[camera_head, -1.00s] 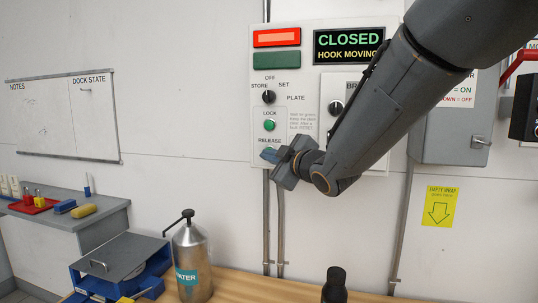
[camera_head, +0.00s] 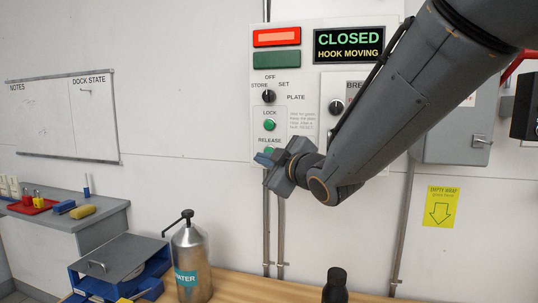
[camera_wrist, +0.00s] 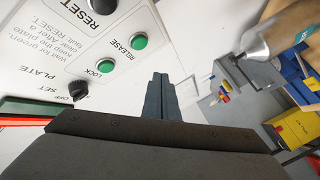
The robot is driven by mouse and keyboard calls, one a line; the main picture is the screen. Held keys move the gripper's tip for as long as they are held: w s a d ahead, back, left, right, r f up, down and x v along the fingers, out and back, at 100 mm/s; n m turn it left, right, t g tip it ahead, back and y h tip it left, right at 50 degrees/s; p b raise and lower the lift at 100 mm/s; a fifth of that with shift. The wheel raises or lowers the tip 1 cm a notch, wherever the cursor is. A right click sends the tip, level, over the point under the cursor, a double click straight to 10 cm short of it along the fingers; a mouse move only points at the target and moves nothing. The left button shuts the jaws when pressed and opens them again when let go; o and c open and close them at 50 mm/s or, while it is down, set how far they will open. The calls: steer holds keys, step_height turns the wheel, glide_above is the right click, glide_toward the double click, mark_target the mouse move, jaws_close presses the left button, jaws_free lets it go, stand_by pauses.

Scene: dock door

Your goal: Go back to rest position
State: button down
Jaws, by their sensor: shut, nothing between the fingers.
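My gripper (camera_head: 266,160) is in front of the lower left of the white control panel (camera_head: 262,88). It is shut and empty. In the wrist view the shut fingers (camera_wrist: 158,98) point past the panel, beside the green RELEASE button (camera_wrist: 138,41) and the green LOCK button (camera_wrist: 106,66), apart from both. The display (camera_head: 349,44) reads CLOSED and HOOK MOVING. The red lamp (camera_head: 276,37) is lit, and the green lamp (camera_head: 276,60) is dark. The black selector knob (camera_head: 268,96) is above the LOCK button.
A metal water flask (camera_head: 191,264) and a blue box with a grey lid (camera_head: 118,257) stand on the wooden bench (camera_head: 245,287). A black cylinder (camera_head: 335,284) stands at the bench's front. A grey side table (camera_head: 85,222) is at left.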

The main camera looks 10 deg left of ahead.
stand_by(0.3)
steer(key=s+d+f+m+g+h, duration=0.2)
steer(key=d+f+m+h, duration=0.2)
steer(key=d+f, duration=0.5)
steer(key=s+d+f+m+g+h, duration=0.2)
steer(key=d+f+m+h, duration=0.25)
steer(key=d+f, duration=0.5)
steer(key=s+d+f+m+g+h, duration=0.1)
steer(key=s+d+f+m+g, duration=0.3)
steer(key=s, duration=0.7)
steer(key=s+d+f+m+g+h, duration=0.1)
steer(key=s+d+f+m+g, duration=0.4)
steer(key=s+d+f, duration=0.2)
steer(key=s+f, duration=0.2)
steer(key=s, duration=0.2)
steer(key=shift+d+f, duration=0.3)
steer(key=shift+d, duration=0.1)
steer(key=shift+w, duration=0.1)
